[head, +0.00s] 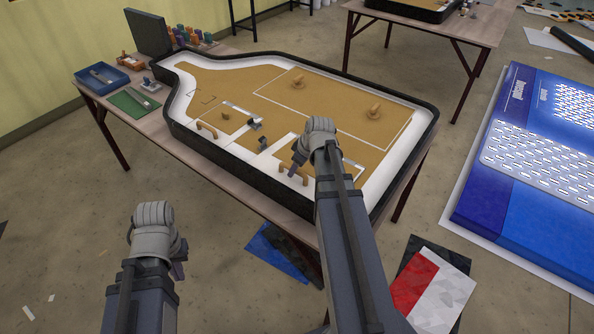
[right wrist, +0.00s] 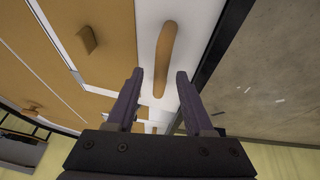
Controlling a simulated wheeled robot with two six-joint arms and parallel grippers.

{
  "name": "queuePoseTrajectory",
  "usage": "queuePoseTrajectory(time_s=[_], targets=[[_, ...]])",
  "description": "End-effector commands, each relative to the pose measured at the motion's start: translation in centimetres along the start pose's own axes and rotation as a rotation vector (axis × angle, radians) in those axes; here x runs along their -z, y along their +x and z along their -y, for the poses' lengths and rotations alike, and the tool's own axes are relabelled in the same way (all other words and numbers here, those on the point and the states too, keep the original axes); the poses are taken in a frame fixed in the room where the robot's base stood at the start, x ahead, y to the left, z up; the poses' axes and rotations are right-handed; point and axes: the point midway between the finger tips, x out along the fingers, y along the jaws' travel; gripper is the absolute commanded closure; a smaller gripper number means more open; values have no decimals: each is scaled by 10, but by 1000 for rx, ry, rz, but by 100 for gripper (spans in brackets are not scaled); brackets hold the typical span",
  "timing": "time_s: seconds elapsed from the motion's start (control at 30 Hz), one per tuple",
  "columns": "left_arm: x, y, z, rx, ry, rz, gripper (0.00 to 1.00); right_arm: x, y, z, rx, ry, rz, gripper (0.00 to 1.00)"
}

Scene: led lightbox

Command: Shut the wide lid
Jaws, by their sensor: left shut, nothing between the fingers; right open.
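A black-rimmed, bottle-shaped lightbox (head: 180,128) lies on the table with tan panels over its white inside. Two arched tan handles stand on its near side, a left one (head: 207,128) and a right one (head: 292,172). I cannot tell for sure which panel is the wide lid. My right gripper (head: 296,161) is over the near side at the right handle. In the right wrist view its open fingers (right wrist: 160,78) are on either side of a rounded tan bar (right wrist: 166,45); contact is not clear. My left gripper (head: 178,262) is shut and empty, off the table's near edge.
Two tan knobs (head: 374,112) stand on the large far panel, and small dark blocks (head: 255,124) stand between the handles. A blue tray (head: 102,78) and a green mat (head: 128,104) are at the table's left. A large blue panel (head: 530,225) lies at right.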

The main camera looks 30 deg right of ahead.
Motion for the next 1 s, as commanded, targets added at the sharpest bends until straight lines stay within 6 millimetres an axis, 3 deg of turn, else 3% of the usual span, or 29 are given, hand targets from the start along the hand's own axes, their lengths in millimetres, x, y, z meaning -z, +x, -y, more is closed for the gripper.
queuePoseTrajectory(time_s=[0.17,0.6,1.0], targets=[[0,-1,0,0,0,0,100,0,-1,0,0,0,0,49],[0,-1,0,0,0,0,100,0,-1,0,0,0,0,98],[0,-1,0,0,0,0,100,0,-1,-1,-2,0,0,100]])
